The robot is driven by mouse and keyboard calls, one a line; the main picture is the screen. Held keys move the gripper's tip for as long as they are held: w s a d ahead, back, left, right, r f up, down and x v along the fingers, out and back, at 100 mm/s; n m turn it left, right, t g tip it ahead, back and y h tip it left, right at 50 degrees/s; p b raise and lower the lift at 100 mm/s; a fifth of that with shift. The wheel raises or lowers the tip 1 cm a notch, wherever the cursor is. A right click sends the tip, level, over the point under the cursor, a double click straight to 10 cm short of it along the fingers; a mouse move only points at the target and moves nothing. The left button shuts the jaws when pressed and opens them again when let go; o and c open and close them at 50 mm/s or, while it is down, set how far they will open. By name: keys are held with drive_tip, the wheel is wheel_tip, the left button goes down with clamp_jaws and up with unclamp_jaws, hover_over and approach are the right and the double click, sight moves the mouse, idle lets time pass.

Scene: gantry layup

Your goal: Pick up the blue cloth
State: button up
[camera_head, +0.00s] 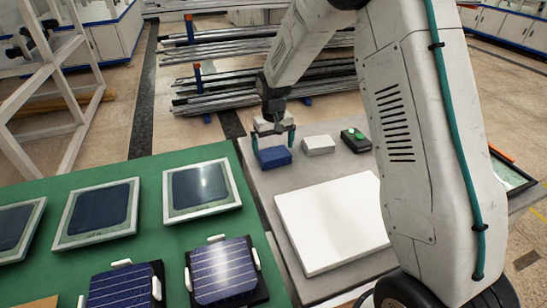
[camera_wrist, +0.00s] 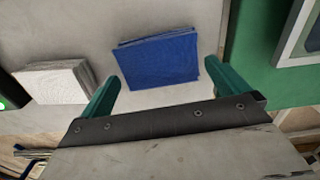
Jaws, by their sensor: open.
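The blue cloth (camera_head: 275,156) is a folded rectangular pad lying on the grey table section, near the edge of the green mat. In the wrist view the blue cloth (camera_wrist: 160,61) lies flat just beyond my fingertips. My gripper (camera_head: 273,138) is over the cloth, with its two green fingers apart. In the wrist view my gripper (camera_wrist: 166,84) is open, and nothing is held between its fingers. The cloth sits roughly in line with the gap between the fingers. I cannot tell exactly how high the fingertips are above it.
A folded white cloth (camera_head: 319,145) lies right of the blue one, and a dark box with a green button (camera_head: 355,139) is beyond it. A large white panel (camera_head: 330,222) lies in front. Framed solar panels (camera_head: 200,189) rest on the green mat (camera_head: 150,165) to the left.

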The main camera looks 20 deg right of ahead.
sight(273, 153)
wheel_tip(273, 153, down, 4)
drive_tip(key=shift+s+r, duration=0.1)
drive_tip(key=shift+r, duration=0.1)
drive_tip(key=c, duration=0.6)
drive_tip(key=shift+r, duration=0.1)
drive_tip(key=shift+r, duration=0.4)
drive_tip(key=r, duration=0.3)
drive_tip(key=shift+s, duration=0.25)
drive_tip(key=s+d, duration=0.1)
drive_tip(key=s, duration=0.4)
drive_tip(key=s+d, duration=0.1)
drive_tip(key=s, duration=0.4)
drive_tip(key=s+d+r, duration=0.1)
drive_tip(key=s, duration=0.4)
drive_tip(key=shift+s+d, duration=0.1)
